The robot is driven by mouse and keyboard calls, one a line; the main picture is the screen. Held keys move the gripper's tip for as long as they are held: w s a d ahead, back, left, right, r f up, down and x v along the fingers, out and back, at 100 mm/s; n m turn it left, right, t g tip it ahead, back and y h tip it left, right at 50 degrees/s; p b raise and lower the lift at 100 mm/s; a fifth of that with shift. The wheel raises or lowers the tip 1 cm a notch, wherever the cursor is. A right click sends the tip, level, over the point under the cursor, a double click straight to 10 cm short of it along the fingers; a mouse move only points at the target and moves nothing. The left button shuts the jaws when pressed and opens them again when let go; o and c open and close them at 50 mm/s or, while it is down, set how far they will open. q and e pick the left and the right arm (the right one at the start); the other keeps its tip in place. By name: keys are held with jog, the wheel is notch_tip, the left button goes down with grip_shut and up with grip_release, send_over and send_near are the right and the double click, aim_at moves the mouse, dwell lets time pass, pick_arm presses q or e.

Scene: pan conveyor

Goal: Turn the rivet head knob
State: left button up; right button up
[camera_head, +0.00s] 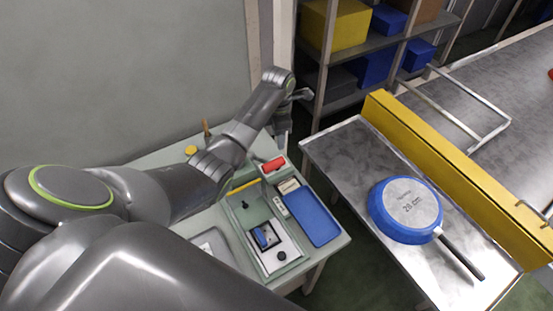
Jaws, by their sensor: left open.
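A control panel (285,240) with a small dark screen (265,237) lies on the pale green table. A round black knob (281,256) sits on the panel, below and right of the screen; I cannot tell for certain that it is the rivet head knob. My left arm reaches in from the left across the table. My left gripper (284,124) is open beyond the table's far edge, well away from the black knob, and is partly hidden by its own wrist. My right gripper is not in view.
A blue pad (313,215) and a red object (274,163) lie near the panel. A blue pan (405,236) lies upside down on the metal table at right, beside a yellow barrier (440,150). Shelves (366,48) with boxes stand behind.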

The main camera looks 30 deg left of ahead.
pick_arm(q)
jog(key=f, duration=0.9)
jog(key=shift+w+a+f, duration=0.1)
jog(key=shift+a+f, duration=0.1)
jog(key=shift+f, duration=0.05)
notch_tip(320, 180, down, 3)
jog(key=shift+f, duration=0.7)
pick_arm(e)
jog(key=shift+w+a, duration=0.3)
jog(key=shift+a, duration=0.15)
pick_arm(q)
jog(key=c, duration=1)
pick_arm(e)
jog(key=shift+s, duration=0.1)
